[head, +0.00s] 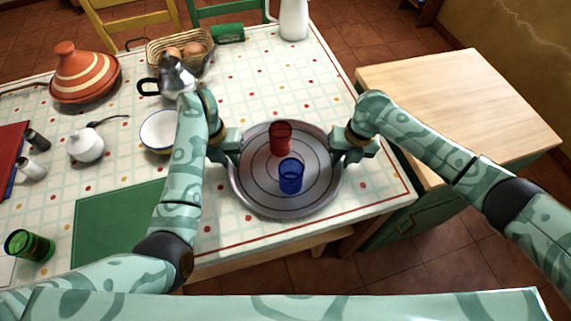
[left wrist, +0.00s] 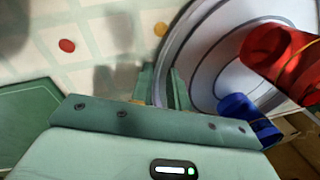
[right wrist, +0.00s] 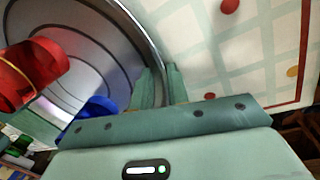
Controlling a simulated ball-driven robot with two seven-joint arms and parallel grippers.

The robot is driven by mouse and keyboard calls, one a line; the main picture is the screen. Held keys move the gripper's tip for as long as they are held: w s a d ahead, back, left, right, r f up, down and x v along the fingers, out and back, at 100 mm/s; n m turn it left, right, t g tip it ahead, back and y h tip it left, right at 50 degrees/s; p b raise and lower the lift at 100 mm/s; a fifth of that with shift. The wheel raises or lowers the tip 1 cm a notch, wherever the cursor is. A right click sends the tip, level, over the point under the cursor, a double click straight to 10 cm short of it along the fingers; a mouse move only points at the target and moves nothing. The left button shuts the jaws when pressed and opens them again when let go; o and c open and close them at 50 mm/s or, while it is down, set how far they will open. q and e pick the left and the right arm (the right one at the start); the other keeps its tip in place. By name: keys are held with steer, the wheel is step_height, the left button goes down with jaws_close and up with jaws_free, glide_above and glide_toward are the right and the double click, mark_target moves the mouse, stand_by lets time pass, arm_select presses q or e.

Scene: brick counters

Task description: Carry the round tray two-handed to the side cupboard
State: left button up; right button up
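The round metal tray (head: 262,206) is at the near right corner of the table; I cannot tell whether it rests on the cloth or is just above it. A red cup (head: 281,137) and a blue cup (head: 290,177) stand upright on it. My left gripper (head: 232,150) is at the tray's left rim, and my right gripper (head: 340,150) is at its right rim. In the left wrist view the fingers (left wrist: 162,88) close around the rim. In the right wrist view the fingers (right wrist: 161,88) also have the rim between them. The side cupboard (head: 450,105) has a bare wooden top.
The side cupboard stands right of the table, across a narrow gap. On the table (head: 330,85), left of the tray, are a white bowl (head: 158,131), a metal teapot (head: 177,76), a sugar bowl (head: 85,145) and a striped tagine (head: 84,75). A white jug (head: 293,20) stands at the far edge.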

arm_select(q)
steer(key=shift+c, duration=0.4)
arm_select(e)
steer(key=shift+c, duration=0.4)
arm_select(q)
jaws_close()
arm_select(e)
jaws_close()
